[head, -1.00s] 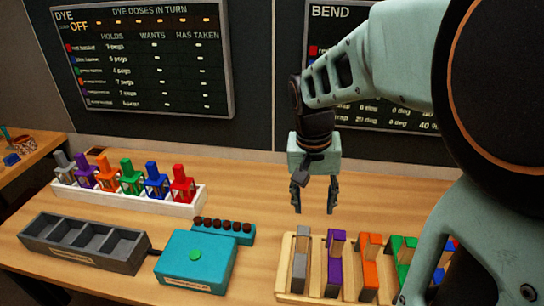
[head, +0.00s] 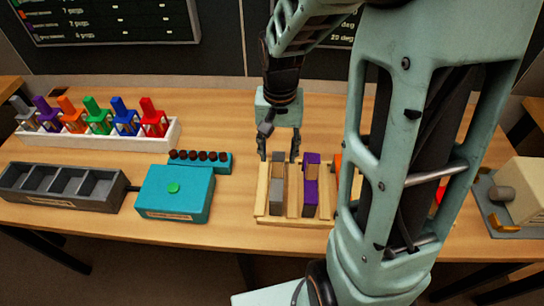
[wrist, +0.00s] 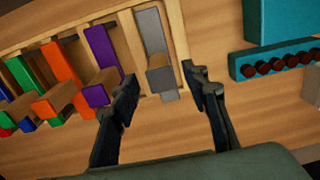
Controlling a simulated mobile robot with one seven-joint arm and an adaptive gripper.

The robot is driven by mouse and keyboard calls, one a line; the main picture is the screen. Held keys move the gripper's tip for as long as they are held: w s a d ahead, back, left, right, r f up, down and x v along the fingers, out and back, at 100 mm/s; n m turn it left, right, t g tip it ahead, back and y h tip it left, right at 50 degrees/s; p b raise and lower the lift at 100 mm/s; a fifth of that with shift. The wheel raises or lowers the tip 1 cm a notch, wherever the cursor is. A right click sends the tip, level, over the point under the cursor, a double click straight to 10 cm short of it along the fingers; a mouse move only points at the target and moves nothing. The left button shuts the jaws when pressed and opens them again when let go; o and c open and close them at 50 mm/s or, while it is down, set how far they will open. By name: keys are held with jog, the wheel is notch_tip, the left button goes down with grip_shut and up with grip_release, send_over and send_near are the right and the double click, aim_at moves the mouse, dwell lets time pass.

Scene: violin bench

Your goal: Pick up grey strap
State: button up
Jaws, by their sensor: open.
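The grey strap (head: 277,187) stands in the leftmost slot of a slatted wooden rack (head: 262,192). A purple strap (head: 311,185) is in the slot to its right. My gripper (head: 279,158) is open and empty, just above the far end of the grey strap and pointing down. In the wrist view, the grey strap (wrist: 160,70) lies ahead between the open fingers of my gripper (wrist: 163,105), with a gap on both sides. No contact shows. My arm hides much of the rack's right part in the head view.
Orange (wrist: 62,62) and green straps stand further along the rack. A cream machine (head: 525,190) is right.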

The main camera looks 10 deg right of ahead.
aim_at(278, 157)
jog(key=shift+w+d+f, duration=0.1)
jog(key=shift+w+f, duration=0.05)
jog(key=shift+f, duration=0.8)
jog(key=shift+w+f, duration=0.1)
jog(key=shift+f, duration=0.8)
jog(key=shift+c, duration=0.6)
grip_shut()
